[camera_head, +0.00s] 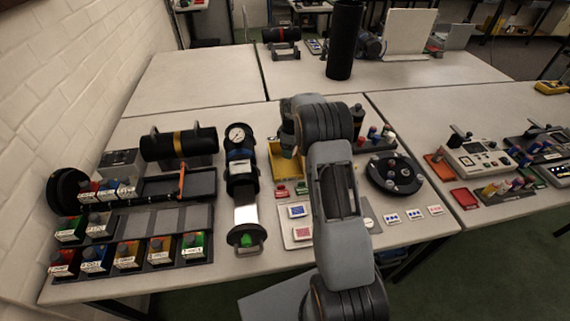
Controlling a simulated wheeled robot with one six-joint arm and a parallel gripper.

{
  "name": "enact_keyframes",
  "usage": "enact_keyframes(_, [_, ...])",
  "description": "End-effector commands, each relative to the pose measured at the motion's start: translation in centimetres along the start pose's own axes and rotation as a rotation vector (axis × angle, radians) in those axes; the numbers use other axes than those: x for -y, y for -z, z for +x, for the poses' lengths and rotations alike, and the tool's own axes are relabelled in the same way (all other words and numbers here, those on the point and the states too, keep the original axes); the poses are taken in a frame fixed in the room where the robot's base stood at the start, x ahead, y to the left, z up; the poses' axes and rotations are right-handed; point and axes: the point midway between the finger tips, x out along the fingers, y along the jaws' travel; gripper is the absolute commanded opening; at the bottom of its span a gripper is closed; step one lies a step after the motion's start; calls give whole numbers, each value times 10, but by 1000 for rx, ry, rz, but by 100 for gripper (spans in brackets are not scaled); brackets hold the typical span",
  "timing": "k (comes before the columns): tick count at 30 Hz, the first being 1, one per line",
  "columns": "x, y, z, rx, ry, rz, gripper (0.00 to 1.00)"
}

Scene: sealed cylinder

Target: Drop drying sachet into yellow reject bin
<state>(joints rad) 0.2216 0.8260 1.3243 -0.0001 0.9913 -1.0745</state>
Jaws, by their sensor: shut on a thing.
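The yellow reject bin (279,161) stands on the table left of my arm, and its right part is hidden behind my arm and gripper. My gripper (291,148) points down over the bin's right part, close above it. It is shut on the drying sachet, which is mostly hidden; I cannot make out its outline. From this angle I cannot tell how far the gripper is above the bin's rim or whether they touch.
A tall black cylinder (344,40) stands on the rear table. A dark cylinder with a gauge (239,150) is left of the bin. A round black tray (394,174) is right of my arm. Small red and green pieces and cards lie in front of the bin.

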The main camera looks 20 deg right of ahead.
Motion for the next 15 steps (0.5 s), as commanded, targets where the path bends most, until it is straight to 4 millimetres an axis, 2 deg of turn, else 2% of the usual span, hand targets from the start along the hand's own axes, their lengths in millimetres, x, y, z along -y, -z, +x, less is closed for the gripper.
enact_keyframes(5, [0, 0, 0, 0, 0, 1, 40])
enact_keyframes(6, [0, 0, 0, 0, 0, 1, 64])
enact_keyframes(15, [0, 0, 0, 0, 0, 1, 92])
